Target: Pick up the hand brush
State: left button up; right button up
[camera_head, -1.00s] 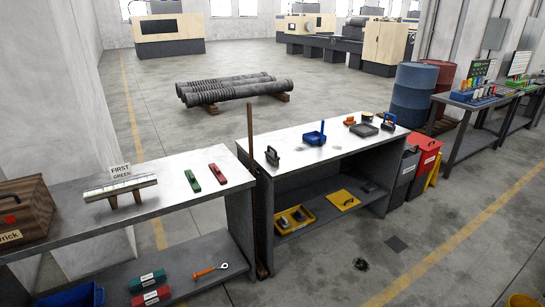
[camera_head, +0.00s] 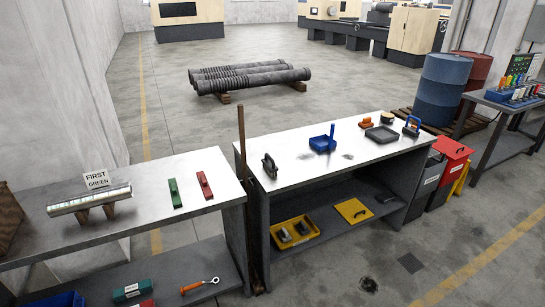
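No thing in view is clearly a hand brush. On the right workbench (camera_head: 290,175) stands a blue dustpan-like tray (camera_head: 319,144) with an upright blue handle (camera_head: 332,134); whether a brush is part of it I cannot tell. A dark block with a handle (camera_head: 270,166) stands near the bench's left end. A dark piece with a blue handle (camera_head: 411,127) stands near its right end. These are too small to name surely. Neither of my grippers is in view.
A left bench (camera_head: 150,177) holds a metal cylinder on a stand (camera_head: 90,199) and green (camera_head: 175,193) and red (camera_head: 204,185) pieces. A tall stick (camera_head: 241,160) leans between the benches. Red and grey bins (camera_head: 450,160) and a blue barrel (camera_head: 442,88) stand right. Open floor lies in front.

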aim_at(268, 162)
jog(key=i+l+u, duration=0.15)
jog(key=i+l, duration=0.5)
jog(key=i+l+u, duration=0.1)
jog(key=i+l, duration=0.65)
jog(key=i+l+u, duration=0.15)
jog(key=i+l, duration=0.55)
